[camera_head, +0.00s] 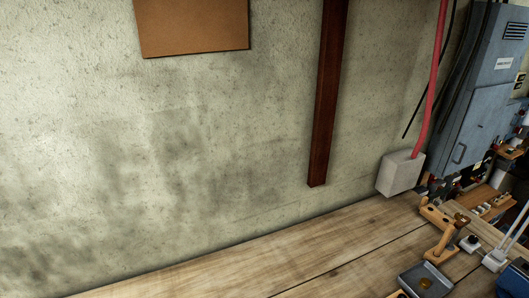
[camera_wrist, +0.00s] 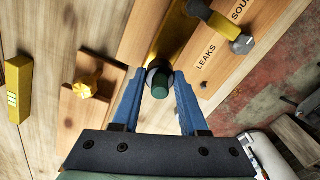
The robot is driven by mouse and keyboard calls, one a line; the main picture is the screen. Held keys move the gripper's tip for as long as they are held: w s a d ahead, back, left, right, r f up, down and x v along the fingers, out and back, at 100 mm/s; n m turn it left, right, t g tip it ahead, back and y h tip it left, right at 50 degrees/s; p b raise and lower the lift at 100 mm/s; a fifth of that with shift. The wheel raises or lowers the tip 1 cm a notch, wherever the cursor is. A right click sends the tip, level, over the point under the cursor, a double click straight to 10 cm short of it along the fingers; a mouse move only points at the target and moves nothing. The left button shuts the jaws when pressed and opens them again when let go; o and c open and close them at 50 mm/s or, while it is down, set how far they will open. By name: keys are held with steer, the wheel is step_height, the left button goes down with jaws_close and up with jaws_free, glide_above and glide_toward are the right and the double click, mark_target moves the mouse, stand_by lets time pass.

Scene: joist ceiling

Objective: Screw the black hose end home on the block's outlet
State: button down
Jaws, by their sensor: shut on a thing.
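In the wrist view my gripper (camera_wrist: 157,78) has two blue fingers reaching up from a black mount. It is shut on a dark cylindrical piece (camera_wrist: 158,84) with a dark green end and a paler collar. This piece may be the black hose end, but I cannot tell for sure. A yellow, brass-like body (camera_wrist: 170,38) lies just beyond the fingertips; I cannot tell whether it is the block. The outlet and any joint are hidden or too small to make out. My gripper does not show in the head view.
In the wrist view a wooden board labelled LEAKS (camera_wrist: 207,72) carries a grey-ended fitting (camera_wrist: 242,44). A yellow lump (camera_wrist: 87,88) and a yellow bar (camera_wrist: 18,88) lie left. In the head view a dark tray (camera_head: 412,271) is at lower right; the bench (camera_head: 230,277) is clear at left.

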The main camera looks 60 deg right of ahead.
steer(key=shift+f+b, duration=0.35)
steer(key=shift+f, duration=0.45)
steer(key=shift+s+a+f, duration=0.1)
steer(key=shift+s+f, duration=0.1)
steer(key=shift+f, duration=0.15)
stand_by(1.1)
steer(key=shift+r+m+p, duration=0.15)
steer(key=shift+m+p, duration=0.5)
steer(key=shift+m, duration=0.25)
steer(key=shift+w+m, duration=0.1)
steer(key=shift+m, duration=0.6)
steer(key=shift+p, duration=0.3)
steer(key=shift+m, duration=0.6)
steer(key=shift+m+p, duration=0.5)
steer(key=shift+m, duration=0.5)
